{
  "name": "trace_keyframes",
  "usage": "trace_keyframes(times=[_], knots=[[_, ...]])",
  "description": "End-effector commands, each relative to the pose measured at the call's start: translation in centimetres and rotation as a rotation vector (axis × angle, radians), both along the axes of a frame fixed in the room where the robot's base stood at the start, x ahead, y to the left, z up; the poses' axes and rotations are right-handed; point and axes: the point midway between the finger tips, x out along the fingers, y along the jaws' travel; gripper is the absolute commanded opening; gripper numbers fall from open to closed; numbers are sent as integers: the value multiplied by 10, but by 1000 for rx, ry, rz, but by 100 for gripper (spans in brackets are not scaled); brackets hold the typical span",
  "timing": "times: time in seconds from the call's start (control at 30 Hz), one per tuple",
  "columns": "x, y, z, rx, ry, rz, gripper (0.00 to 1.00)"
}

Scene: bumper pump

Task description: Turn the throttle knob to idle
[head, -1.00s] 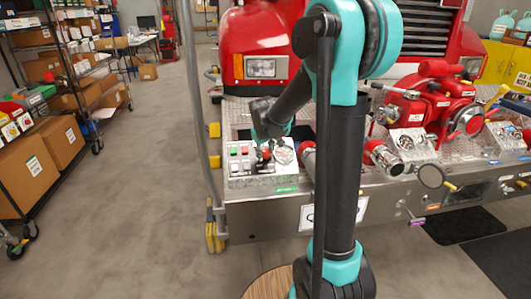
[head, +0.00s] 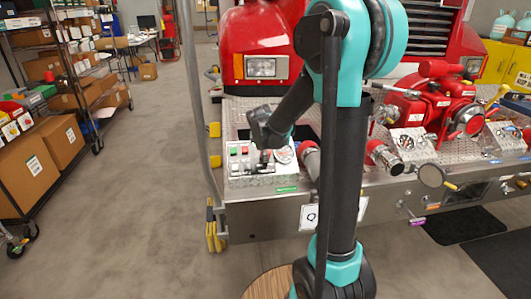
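The control panel (head: 247,180) is a small sloped box on the left part of the fire truck's metal bumper (head: 264,203). It carries a green button (head: 233,151), a red button (head: 245,150), dark switches below them and a round white gauge (head: 284,155) on the right. My gripper (head: 263,166) points down at the panel between the buttons and the gauge. The throttle knob cannot be made out; my gripper covers that part of the panel. The fingers are too small and dark to tell whether they are open, or touching anything.
A red pump (head: 435,100) with hoses and a gauge plate stands on the bumper to the right. A capped red-and-silver pipe fitting (head: 384,157) is nearer. A grey pole rises left of the panel. Shelves with cardboard boxes (head: 26,175) line the left; the floor between is clear.

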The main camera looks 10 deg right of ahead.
Motion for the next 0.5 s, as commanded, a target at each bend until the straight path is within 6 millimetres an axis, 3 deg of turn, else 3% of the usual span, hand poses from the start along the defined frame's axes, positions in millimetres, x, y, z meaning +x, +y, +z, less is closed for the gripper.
trace_keyframes(times=[0.5], knots=[[0,0,0,-144,-2,241,8]])
